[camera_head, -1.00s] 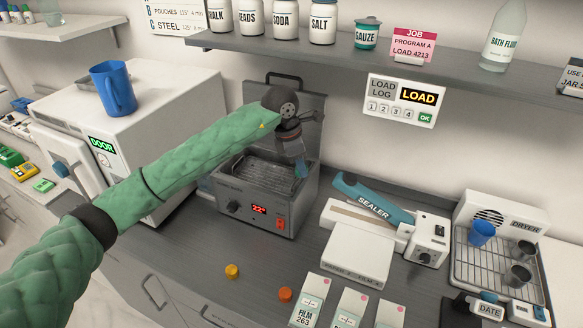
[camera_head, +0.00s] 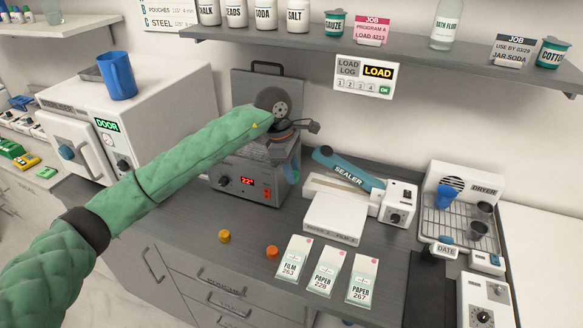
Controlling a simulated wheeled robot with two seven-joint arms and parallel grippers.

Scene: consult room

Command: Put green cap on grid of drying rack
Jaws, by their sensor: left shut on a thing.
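My left gripper (camera_head: 290,170) hangs with its fingers down at the right side of the metal bath, partly behind its own wrist. It is shut, and a small blue-green patch shows low at its fingers. The green cap is not clear to see; that patch may be part of it, but I cannot tell cap from fingertip. The drying rack (camera_head: 465,232), marked DRYER, is at the right, well apart from the gripper. My right gripper is not in view.
The bath (camera_head: 225,182) stands left of the sealer (camera_head: 345,168). A yellow cap (camera_head: 224,237), an orange cap (camera_head: 272,253) and several film and paper packs (camera_head: 326,271) lie along the front counter. A DATE stamp (camera_head: 445,249) is before the rack. The shelf (camera_head: 400,55) overhangs the back.

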